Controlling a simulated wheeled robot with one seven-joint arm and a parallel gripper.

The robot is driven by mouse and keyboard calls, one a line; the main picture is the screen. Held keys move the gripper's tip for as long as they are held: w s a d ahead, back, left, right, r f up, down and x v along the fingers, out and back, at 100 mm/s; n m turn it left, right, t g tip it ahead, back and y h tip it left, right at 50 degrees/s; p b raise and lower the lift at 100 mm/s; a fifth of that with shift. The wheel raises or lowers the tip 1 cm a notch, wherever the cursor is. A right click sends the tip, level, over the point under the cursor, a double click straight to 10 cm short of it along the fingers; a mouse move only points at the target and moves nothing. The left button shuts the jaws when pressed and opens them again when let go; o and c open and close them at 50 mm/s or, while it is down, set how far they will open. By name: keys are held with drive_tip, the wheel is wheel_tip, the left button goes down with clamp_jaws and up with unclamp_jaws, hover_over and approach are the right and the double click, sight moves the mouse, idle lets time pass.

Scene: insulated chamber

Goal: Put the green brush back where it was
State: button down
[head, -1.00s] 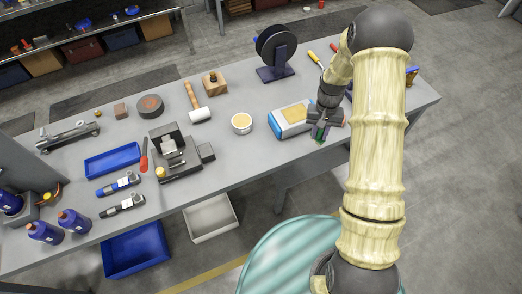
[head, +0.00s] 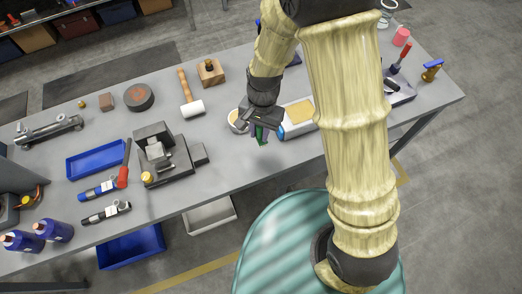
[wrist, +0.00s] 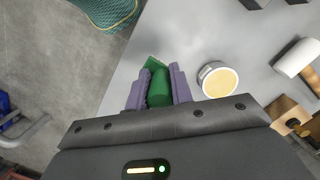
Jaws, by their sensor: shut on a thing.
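The green brush (wrist: 158,88) is held between the two purple fingers of my gripper (wrist: 157,86) in the wrist view. In the head view my gripper (head: 262,120) is over the front part of the grey table (head: 225,150), with the green brush (head: 261,134) pointing down below it. I cannot tell whether the brush touches the table. A round tin with a yellowish top (wrist: 218,80) stands just to the right of the gripper in the wrist view. In the head view this tin (head: 236,121) is partly hidden behind the gripper.
A blue and white box with a yellow top (head: 298,116) lies right of the gripper, partly hidden by my arm. A dark vise (head: 166,152), a blue tray (head: 96,160) and a mallet (head: 191,106) are to the left. Bare table lies between vise and gripper.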

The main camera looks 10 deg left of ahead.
sight(260, 141)
drive_tip(key=shift+f, duration=0.1)
drive_tip(key=shift+f+p, duration=0.45)
drive_tip(key=shift+f, duration=2.4)
drive_tip(key=shift+f+p, duration=0.4)
drive_tip(key=shift+f, duration=1.65)
drive_tip(key=shift+f, duration=0.2)
drive_tip(key=c, duration=1.2)
unclamp_jaws()
drive_tip(key=shift+c, duration=0.2)
